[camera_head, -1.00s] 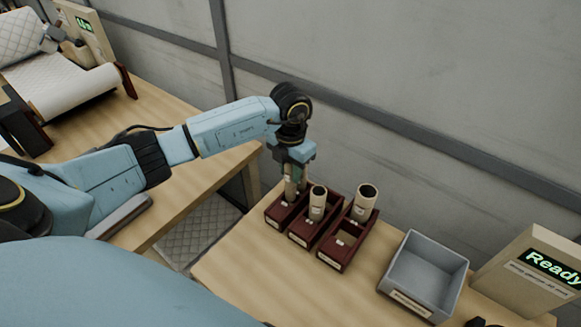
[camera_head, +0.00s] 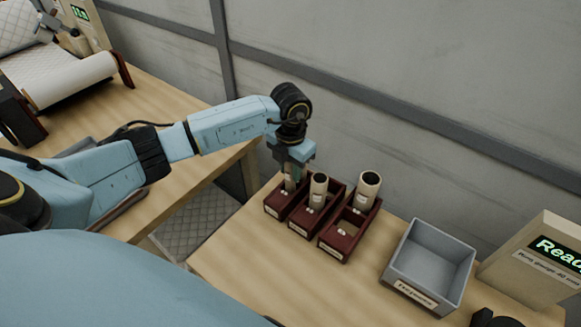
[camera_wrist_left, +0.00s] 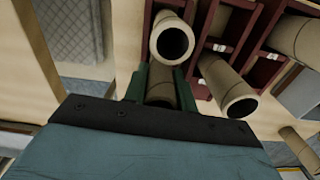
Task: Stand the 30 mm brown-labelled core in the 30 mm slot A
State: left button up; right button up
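My left gripper (camera_head: 290,186) points down at the left dark-red rack (camera_head: 272,211). In the left wrist view its green fingers (camera_wrist_left: 160,88) close on both sides of a tan core (camera_wrist_left: 160,94). The core's lower end and its label are hidden, so I cannot tell if it is seated. An open-ended core (camera_wrist_left: 165,22) shows just beyond the fingers. A tan core (camera_head: 318,191) stands in the middle rack (camera_head: 300,230). A wider core (camera_head: 368,192) stands in the right rack (camera_head: 336,248). The slot lettering is too small to read.
A grey labelled tray (camera_head: 402,262) stands right of the racks, beside a box with a "Ready" display (camera_head: 530,268). A wall (camera_head: 420,80) runs behind.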

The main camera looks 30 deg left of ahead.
pick_arm(q)
jog(key=o, duration=0.5)
notch_tip(320, 180, up, 13)
jog(key=shift+r, duration=0.2)
dwell(0.3)
